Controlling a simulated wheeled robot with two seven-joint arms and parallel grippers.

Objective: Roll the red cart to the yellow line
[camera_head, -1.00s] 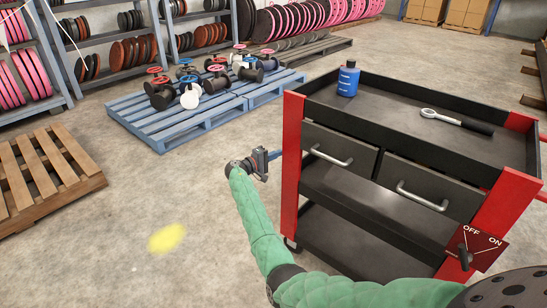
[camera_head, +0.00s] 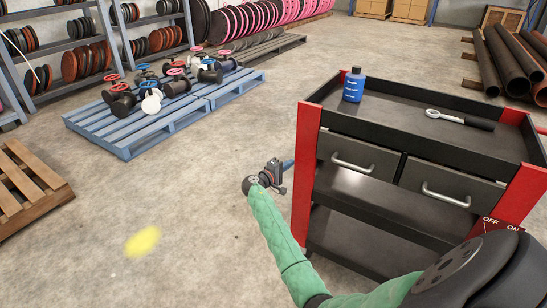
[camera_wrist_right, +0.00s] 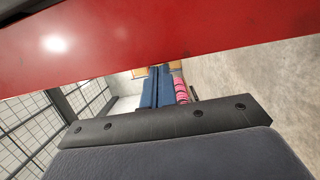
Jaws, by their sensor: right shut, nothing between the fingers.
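The red and black cart (camera_head: 309,170) stands at the right in the head view. Its front holds two drawers with silver handles, above open lower shelves. A yellow patch (camera_head: 142,241), rounded rather than a line, lies on the floor left of the cart. My green-sleeved right arm reaches up in front of the cart. My right gripper (camera_head: 284,167) is shut and empty beside the cart's left red post. In the right wrist view its blue fingers (camera_wrist_right: 157,88) are together, and a red cart part (camera_wrist_right: 170,32) crosses the top. Contact cannot be told. My left gripper is out of view.
A blue pallet (camera_head: 135,133) with several valves or flanged parts stands behind left; a wooden pallet (camera_head: 35,192) is at the left edge. Floor around the yellow patch is clear.

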